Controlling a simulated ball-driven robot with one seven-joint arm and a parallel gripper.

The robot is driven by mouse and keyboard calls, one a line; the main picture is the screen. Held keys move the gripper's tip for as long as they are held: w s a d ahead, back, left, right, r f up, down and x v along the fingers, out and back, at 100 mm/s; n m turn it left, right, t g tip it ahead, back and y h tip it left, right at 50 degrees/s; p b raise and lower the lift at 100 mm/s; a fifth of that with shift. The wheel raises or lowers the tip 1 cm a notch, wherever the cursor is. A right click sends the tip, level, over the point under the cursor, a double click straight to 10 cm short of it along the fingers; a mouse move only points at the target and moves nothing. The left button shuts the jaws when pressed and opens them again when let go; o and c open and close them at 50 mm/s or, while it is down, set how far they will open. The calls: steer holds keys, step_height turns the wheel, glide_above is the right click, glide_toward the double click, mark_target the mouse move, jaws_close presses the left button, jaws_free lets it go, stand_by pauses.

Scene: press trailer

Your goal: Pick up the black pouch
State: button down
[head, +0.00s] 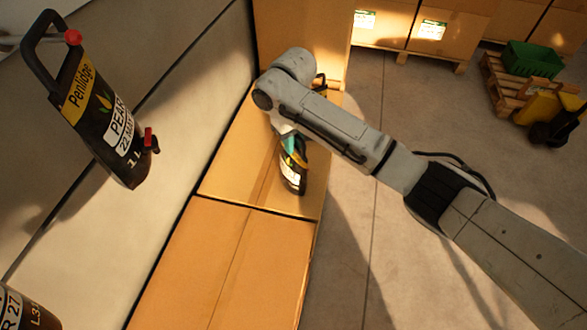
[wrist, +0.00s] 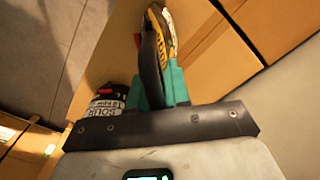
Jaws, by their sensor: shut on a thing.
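A black pouch (head: 292,178) with a white label shows below my gripper in the head view, over the cardboard boxes. My gripper (head: 290,142) has teal fingers and is shut on the pouch. In the wrist view the fingers (wrist: 161,90) close around its dark, handle-like part (wrist: 150,65), and a yellow patch (wrist: 161,32) of it shows beyond.
Another dark pouch (wrist: 107,108) with a white label is beside the fingers. A large black pouch (head: 101,115) with a red cap is at the left in the head view. Cardboard boxes (head: 225,262) line the wall (head: 175,70). A pallet with a green crate (head: 531,59) stands far right.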

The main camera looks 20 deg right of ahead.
stand_by(0.6)
steer(key=shift+w+r, duration=0.1)
steer(key=shift+r, duration=0.05)
steer(key=shift+r, duration=0.85)
steer(key=s+d+r+p, duration=0.1)
steer(key=s+r+p, duration=0.4)
steer(key=s+r, duration=0.6)
steer(key=s, duration=0.3)
